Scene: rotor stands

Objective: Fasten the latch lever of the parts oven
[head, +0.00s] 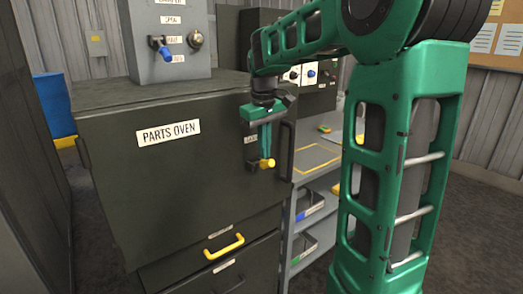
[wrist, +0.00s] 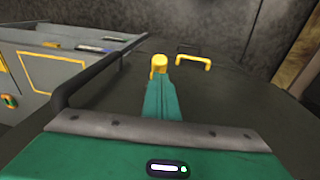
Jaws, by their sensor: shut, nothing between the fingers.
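The parts oven (head: 160,185) is a dark cabinet with a white "PARTS OVEN" label on its front. A yellow knob (head: 267,163), apparently the end of the latch lever, shows near the front's right edge. The rest of the lever is hidden by my gripper. My gripper (head: 265,150) points down in front of the oven, its green fingers shut and empty, with the tips right at the knob. In the wrist view the knob (wrist: 158,66) shows just beyond the fingertips (wrist: 160,84). I cannot tell whether they touch.
A dark upright handle (head: 286,150) stands close right of my gripper. A drawer with a yellow handle (head: 224,246) is below. A control box (head: 168,55) sits on top of the oven. Grey shelves (head: 318,175) with trays stand to the right. Floor shows at the far left.

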